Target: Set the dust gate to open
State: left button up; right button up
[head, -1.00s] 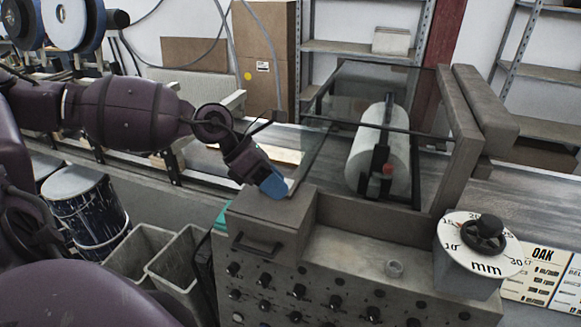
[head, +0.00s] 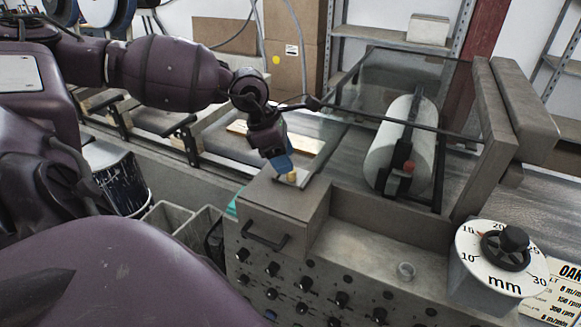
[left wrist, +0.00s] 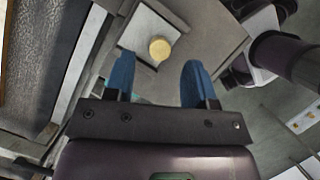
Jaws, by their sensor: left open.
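A small round brass knob (head: 292,176) stands on a pale metal plate (head: 304,172) set in the top of the brown machine housing. I take this to be the dust gate; no label or open mark on it is readable. In the left wrist view the knob (left wrist: 159,48) and the plate (left wrist: 144,26) lie just ahead of the fingertips. My left gripper (head: 281,163) has blue fingers and is close above the knob. In the left wrist view the fingers (left wrist: 158,76) are apart and empty, with the knob lined up with the gap. My right gripper is not in view.
A glass-sided hood with a white roller (head: 392,150) stands behind the housing. A dial (head: 497,258) marked in mm sits at the right. A black handle (head: 265,243) and several knobs are on the front panel. Grey bins (head: 170,218) stand at the left.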

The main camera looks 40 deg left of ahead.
pick_arm(q)
jog(key=shift+x, duration=1.85)
grip_shut()
